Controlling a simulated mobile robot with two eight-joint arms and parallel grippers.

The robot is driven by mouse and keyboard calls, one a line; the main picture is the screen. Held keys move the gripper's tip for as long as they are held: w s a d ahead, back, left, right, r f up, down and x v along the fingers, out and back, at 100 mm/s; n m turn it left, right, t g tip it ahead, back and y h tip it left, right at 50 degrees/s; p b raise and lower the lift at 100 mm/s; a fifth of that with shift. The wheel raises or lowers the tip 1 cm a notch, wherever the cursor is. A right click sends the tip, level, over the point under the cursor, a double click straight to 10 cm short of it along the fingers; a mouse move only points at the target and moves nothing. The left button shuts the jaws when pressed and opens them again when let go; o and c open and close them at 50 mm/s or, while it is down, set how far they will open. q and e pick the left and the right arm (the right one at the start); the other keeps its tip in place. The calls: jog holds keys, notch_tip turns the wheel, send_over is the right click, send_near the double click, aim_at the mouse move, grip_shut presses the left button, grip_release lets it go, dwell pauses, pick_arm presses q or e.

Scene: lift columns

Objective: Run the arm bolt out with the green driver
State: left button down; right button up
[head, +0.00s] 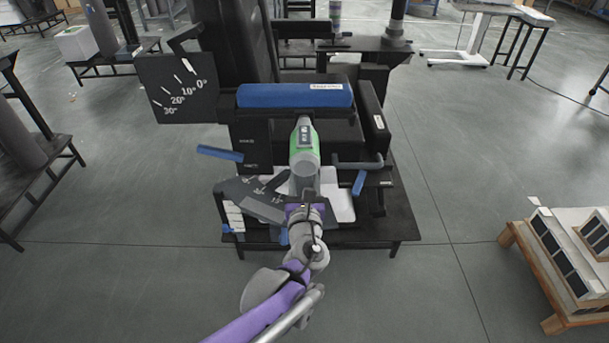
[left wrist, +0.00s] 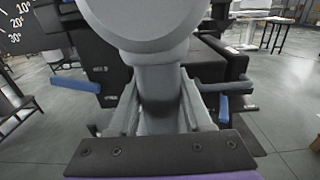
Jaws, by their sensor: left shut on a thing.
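The green driver (head: 304,138), with a grey rear end and a dark label, points away from me at the black lift column machine, just below its blue pad (head: 294,96). My left gripper (head: 304,192) is shut on the driver's grey handle, below its body. In the left wrist view, the driver's round grey rear (left wrist: 150,18) fills the top, and its handle stands between the two fingers of my left gripper (left wrist: 162,108). The arm bolt is hidden behind the driver, so I cannot tell whether the driver's tip touches it. My right gripper is not in view.
A black angle plate (head: 178,88) with white marks stands at the upper left. Blue-ended levers stick out at left (head: 220,153) and right (head: 359,182). A wooden stand (head: 545,275) with pale boxes is at the lower right. The floor between is clear.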

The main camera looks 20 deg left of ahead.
pick_arm(q)
jog(key=shift+w+a, duration=0.15)
jog(key=shift+w, duration=0.3)
dwell(0.4)
jog(key=shift+r, duration=0.1)
dwell(0.6)
jog(key=shift+s+p, duration=0.1)
jog(key=shift+p, duration=0.2)
dwell(0.5)
jog(key=shift+s+p, duration=0.3)
jog(key=shift+s, duration=0.15)
dwell(1.2)
jog(key=shift+s+d, duration=0.2)
jog(key=shift+d, duration=0.05)
jog(key=shift+p+v, duration=0.35)
jog(key=shift+v, duration=2)
jog(key=shift+p+v, duration=0.3)
jog(key=shift+v, duration=1.65)
